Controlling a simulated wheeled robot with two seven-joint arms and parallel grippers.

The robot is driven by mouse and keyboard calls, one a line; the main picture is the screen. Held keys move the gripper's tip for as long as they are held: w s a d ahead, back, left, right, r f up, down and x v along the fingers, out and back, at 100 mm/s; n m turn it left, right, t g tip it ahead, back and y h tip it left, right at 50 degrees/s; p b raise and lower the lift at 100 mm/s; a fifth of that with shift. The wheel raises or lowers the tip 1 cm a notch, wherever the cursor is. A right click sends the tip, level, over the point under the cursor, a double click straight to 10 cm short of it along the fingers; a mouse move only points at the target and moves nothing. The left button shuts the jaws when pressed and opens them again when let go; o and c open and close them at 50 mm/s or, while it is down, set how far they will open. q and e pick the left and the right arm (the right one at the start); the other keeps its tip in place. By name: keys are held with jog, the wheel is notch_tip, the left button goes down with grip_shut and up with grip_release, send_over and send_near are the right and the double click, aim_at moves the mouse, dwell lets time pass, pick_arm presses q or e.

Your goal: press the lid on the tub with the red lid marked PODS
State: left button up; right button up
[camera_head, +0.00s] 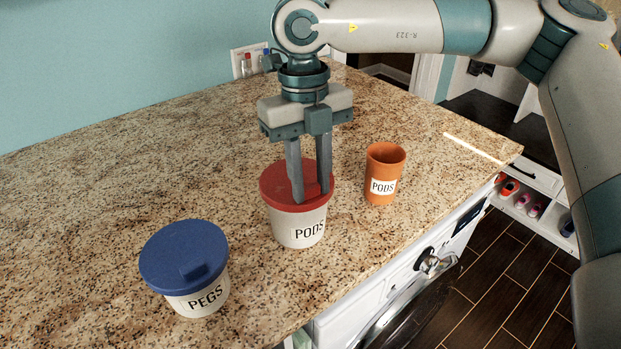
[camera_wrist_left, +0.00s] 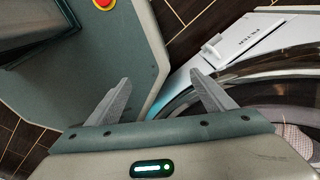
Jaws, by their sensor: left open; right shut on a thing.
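The white tub marked PODS (camera_head: 290,232) stands upright on the counter. Its red lid (camera_head: 275,187) rests over the rim and looks about level; I cannot tell whether it is fully seated. My right gripper (camera_head: 311,200) points down from above, with its fingertips at the top of the lid. It is shut on the lid's raised grip, which is mostly hidden between the fingers. My left gripper (camera_wrist_left: 168,92) shows only in the left wrist view, open and empty, away from the counter top, with a washing machine (camera_wrist_left: 265,50) beyond it.
An orange cup marked PODS (camera_head: 385,165) stands right of the tub. A white tub marked PEGS (camera_head: 180,303) with a blue lid (camera_head: 184,255) stands at front left. The speckled counter (camera_head: 110,180) is clear at left. Its front edge lies above a washer with an open door (camera_head: 415,310).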

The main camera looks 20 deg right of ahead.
jog(key=shift+f+b, duration=0.85)
jog(key=shift+b, duration=1.15)
dwell(2.0)
dwell(0.3)
jog(key=o, duration=1.7)
jog(key=shift+r, duration=0.1)
jog(key=shift+r+p, duration=1.5)
jog(key=shift+r, duration=2.45)
jog(key=shift+c, duration=0.7)
grip_shut()
